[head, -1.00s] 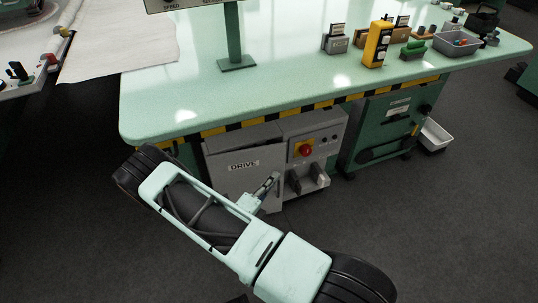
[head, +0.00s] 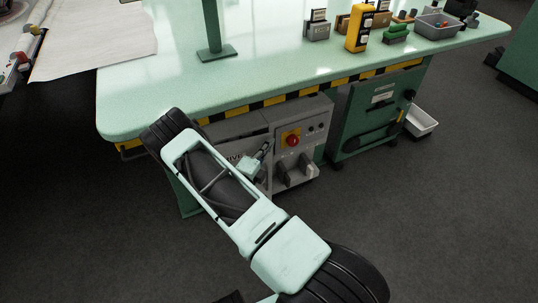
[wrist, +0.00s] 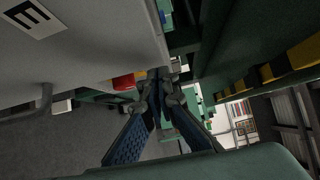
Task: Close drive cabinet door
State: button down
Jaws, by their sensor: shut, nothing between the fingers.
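The drive cabinet under the table has a grey door (head: 236,147) with a white DRIVE label, partly hidden by my arm in the head view. Its top edge looks slanted against the cabinet, so the door seems slightly ajar; the exact gap is hidden. My gripper (head: 266,148) is by the door's right edge, left of the red switch. In the wrist view the door (wrist: 95,50) fills the upper left, with a handle low at left. My gripper (wrist: 156,82) is shut and empty, its tips close to the door's edge; contact cannot be told.
The red rotary switch (head: 291,138) on a yellow plate and grey handles (head: 296,172) are right of the door. A green cabinet (head: 372,115) stands further right, beside a white bin (head: 420,122). The table's striped edge (head: 275,101) overhangs above. Floor at right is open.

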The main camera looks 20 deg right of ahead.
aim_at(265, 137)
jog(key=shift+w, duration=0.35)
jog(key=w, duration=0.1)
jog(key=w+n+t+y, duration=0.1)
jog(key=w, duration=0.1)
jog(key=shift+w+d+n+t+y, duration=0.25)
jog(key=shift+d+n+t+y, duration=0.05)
jog(key=shift+t+y, duration=0.1)
jog(key=shift+w+r, duration=0.15)
jog(key=shift+w, duration=0.15)
